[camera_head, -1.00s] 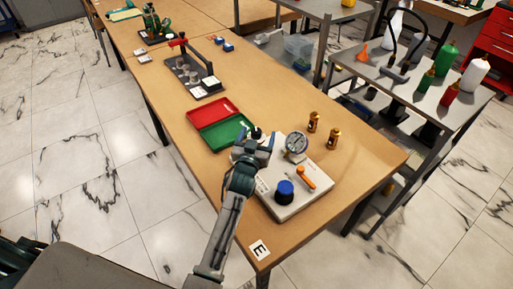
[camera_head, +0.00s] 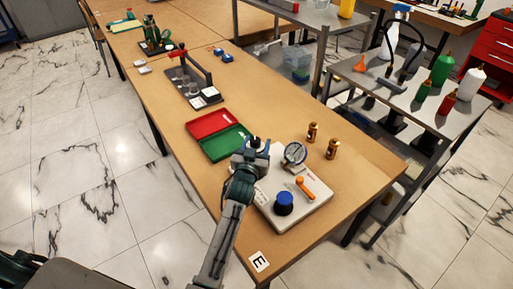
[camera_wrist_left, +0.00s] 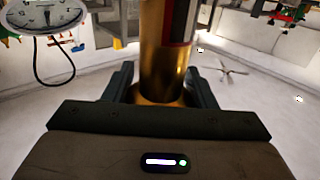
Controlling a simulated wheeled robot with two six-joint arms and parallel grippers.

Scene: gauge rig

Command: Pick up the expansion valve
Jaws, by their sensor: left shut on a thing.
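My left gripper (camera_head: 256,150) is over the table between the green tray half and the gauge. It is shut on a brass cylindrical part (camera_wrist_left: 167,60), apparently the expansion valve, whose body stands between the fingers in the left wrist view and carries a dark and red label. Its upper end is cut off by the frame. In the head view my gripper mostly hides it; a dark tip shows above. Two brass cylinders with dark bands stand apart on the table, one left (camera_head: 312,132) and one right (camera_head: 332,149). My right gripper is not in view.
A round gauge (camera_head: 294,153) stands close right of my gripper, by a pale base plate (camera_head: 312,208) with a blue knob (camera_head: 284,202) and orange handle (camera_head: 305,188). A red and green open case (camera_head: 210,124) lies to the left. The table's front right is clear.

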